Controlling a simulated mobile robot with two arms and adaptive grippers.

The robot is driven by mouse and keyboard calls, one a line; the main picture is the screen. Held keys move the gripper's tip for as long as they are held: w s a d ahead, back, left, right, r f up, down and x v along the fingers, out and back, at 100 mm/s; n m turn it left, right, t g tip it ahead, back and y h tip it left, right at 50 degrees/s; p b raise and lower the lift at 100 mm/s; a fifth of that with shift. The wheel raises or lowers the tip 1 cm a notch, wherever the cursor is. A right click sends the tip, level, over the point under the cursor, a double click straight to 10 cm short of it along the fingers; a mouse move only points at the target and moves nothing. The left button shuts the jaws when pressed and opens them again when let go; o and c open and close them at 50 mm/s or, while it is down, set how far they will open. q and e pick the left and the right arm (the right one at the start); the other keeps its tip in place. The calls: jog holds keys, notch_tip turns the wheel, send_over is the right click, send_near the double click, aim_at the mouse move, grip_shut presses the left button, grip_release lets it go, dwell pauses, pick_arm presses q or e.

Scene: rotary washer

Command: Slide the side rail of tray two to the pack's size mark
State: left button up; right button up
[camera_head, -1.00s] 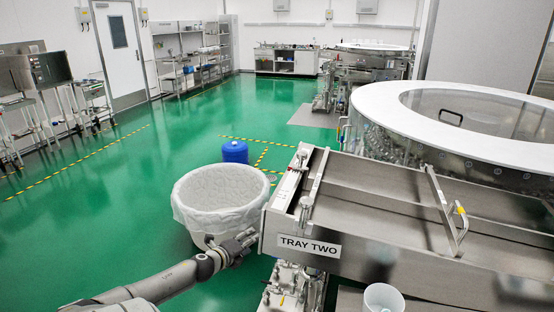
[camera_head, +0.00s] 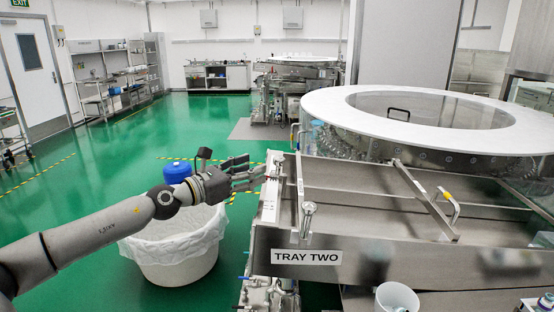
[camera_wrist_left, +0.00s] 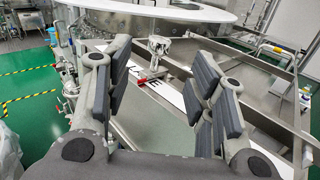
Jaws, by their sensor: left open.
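Tray two (camera_head: 400,265) is a long metal tray at the right, with a "TRAY TWO" label (camera_head: 306,257) on its near wall. A long metal rail (camera_head: 360,198) runs inside it; I take this as the side rail, though I cannot be sure. A metal knob post (camera_head: 309,213) stands at the tray's left end. My left gripper (camera_head: 256,174) is open and empty beside that end. In the left wrist view, a metal clamp (camera_wrist_left: 159,47) with a red pointer (camera_wrist_left: 150,78) shows beyond the open fingers (camera_wrist_left: 155,72), over a white lettered strip (camera_wrist_left: 122,49). The size mark cannot be made out.
A crossbar with a handle (camera_head: 425,198) spans the tray. A round washer with a white rim (camera_head: 330,105) stands behind. A white cup (camera_head: 397,297) is in front of the tray.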

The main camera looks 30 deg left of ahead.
aim_at(275, 159)
pick_arm(q)
jog(key=p+x, duration=0.2)
jog(key=x, duration=0.1)
jog(key=p+x, duration=0.1)
jog(key=p, duration=0.1)
jog(key=shift+w+r, duration=0.25)
jog(key=p+x, duration=0.2)
jog(key=x, duration=0.1)
jog(key=shift+w+d, duration=0.1)
jog(key=shift+w, duration=0.2)
jog(key=shift+f+p+x, duration=0.25)
jog(key=shift+p+x, duration=0.1)
jog(key=shift+x, duration=0.75)
grip_shut()
